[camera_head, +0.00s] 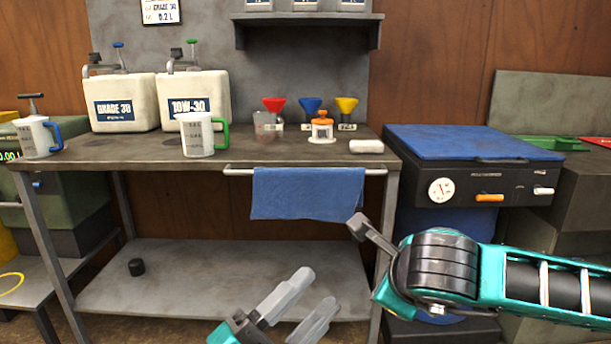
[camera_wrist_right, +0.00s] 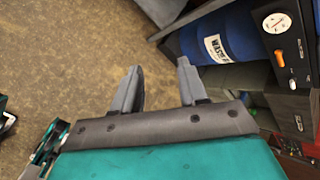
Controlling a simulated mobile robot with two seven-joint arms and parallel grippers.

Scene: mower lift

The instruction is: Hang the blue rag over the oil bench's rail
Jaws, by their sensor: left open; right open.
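The blue rag (camera_head: 306,194) hangs over the rail (camera_head: 237,172) along the front edge of the oil bench (camera_head: 130,153). It drapes below the rail, and neither gripper touches it. My left gripper (camera_head: 315,288) is open and empty, low in front of the bench and below the rag. My right gripper (camera_head: 358,224) is at the rag's lower right in the head view, seen side-on and partly hidden by its own arm. In the right wrist view the right gripper (camera_wrist_right: 159,68) is open with nothing between its fingers.
A dark blue-topped unit (camera_head: 470,142) is at the right. The lower shelf (camera_head: 190,285) is mostly clear.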

